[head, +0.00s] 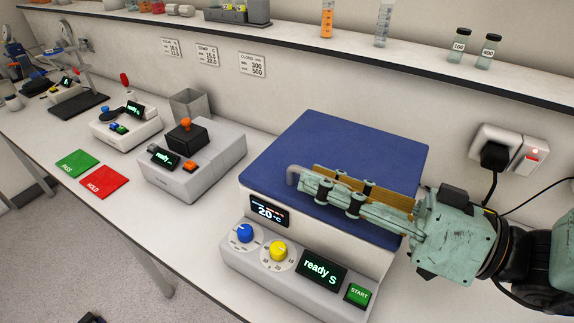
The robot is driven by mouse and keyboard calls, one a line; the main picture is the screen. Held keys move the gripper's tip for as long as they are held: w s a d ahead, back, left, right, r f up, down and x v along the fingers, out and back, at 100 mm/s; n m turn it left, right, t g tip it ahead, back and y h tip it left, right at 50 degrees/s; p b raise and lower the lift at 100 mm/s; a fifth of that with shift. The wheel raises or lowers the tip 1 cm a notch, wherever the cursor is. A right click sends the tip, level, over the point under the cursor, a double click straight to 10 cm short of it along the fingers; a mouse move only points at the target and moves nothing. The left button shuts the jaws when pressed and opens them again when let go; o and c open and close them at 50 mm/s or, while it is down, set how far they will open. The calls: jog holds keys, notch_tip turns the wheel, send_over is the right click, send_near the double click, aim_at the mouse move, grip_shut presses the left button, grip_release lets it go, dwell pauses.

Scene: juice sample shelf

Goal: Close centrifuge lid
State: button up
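The centrifuge (320,245) is a white box with a grey sloped control panel at the right of the bench. Its blue lid (318,140) lies flat over the top and looks down on the body; my gripper hides part of the front edge. A grey handle (292,176) shows at the lid's front edge. My gripper (304,184) reaches in from the right, low along the front of the lid, with its fingertips beside the handle. Whether it touches the handle or lid is unclear. The fingers lie close together from this angle, so their opening is hidden.
The panel has a blue knob (245,233), a yellow knob (278,251), a "ready" display (320,270) and a green START button (358,295). A grey device (190,165) stands left of the centrifuge. A shelf (350,45) runs above; a wall socket (510,150) is at right.

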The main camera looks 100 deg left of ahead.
jog(key=shift+v, duration=5.7)
jog(key=shift+w+d, duration=0.15)
jog(key=shift+w, duration=0.1)
